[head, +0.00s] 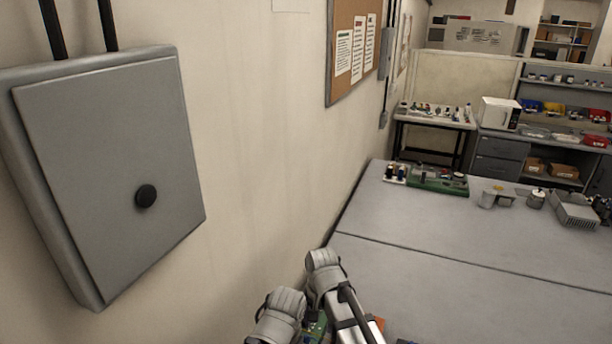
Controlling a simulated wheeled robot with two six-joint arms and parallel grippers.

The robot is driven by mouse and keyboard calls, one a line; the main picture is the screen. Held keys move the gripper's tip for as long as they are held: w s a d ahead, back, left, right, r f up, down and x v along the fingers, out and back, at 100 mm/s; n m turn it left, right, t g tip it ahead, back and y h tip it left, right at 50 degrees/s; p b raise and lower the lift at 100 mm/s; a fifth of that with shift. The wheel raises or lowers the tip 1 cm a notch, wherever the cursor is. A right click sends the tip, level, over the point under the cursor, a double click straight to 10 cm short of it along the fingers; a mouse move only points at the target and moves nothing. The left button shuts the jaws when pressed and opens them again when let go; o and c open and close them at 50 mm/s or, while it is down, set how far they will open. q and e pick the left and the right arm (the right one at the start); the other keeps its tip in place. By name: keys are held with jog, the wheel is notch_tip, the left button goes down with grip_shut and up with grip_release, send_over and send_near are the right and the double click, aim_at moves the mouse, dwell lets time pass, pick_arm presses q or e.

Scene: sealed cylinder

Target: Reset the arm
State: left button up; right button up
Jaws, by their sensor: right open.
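My right gripper (303,282) shows at the bottom centre, with its two grey, rounded fingers apart. It is open, and I see nothing held between the fingers. It is in front of the wall, by the near left edge of the grey table (430,240). Part of a green circuit board (316,327) shows low down behind the fingers and is mostly hidden by them. My left gripper is not in view.
A grey wall box (110,165) with a black knob is at the left. A green board with parts (437,181), small metal cans (487,199) and a finned metal block (573,209) stand at the table's far side. The table's middle is clear.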

jog(key=s+d+n, duration=0.3)
jog(key=s+d, duration=0.3)
jog(key=d, duration=0.7)
jog(key=s+a+f+n+b, duration=0.1)
jog(key=s+a+f+b, duration=0.1)
jog(key=a, duration=0.1)
jog(key=s+a+f+n+b, duration=0.2)
jog(key=a+f+b, duration=0.1)
jog(key=a, duration=0.1)
jog(key=s+a+f+n+h+b, duration=0.1)
jog(key=s+a+f+b, duration=0.1)
jog(key=a, duration=0.1)
jog(key=shift+s+a+f, duration=0.15)
jog(key=shift+f, duration=0.05)
dwell(0.6)
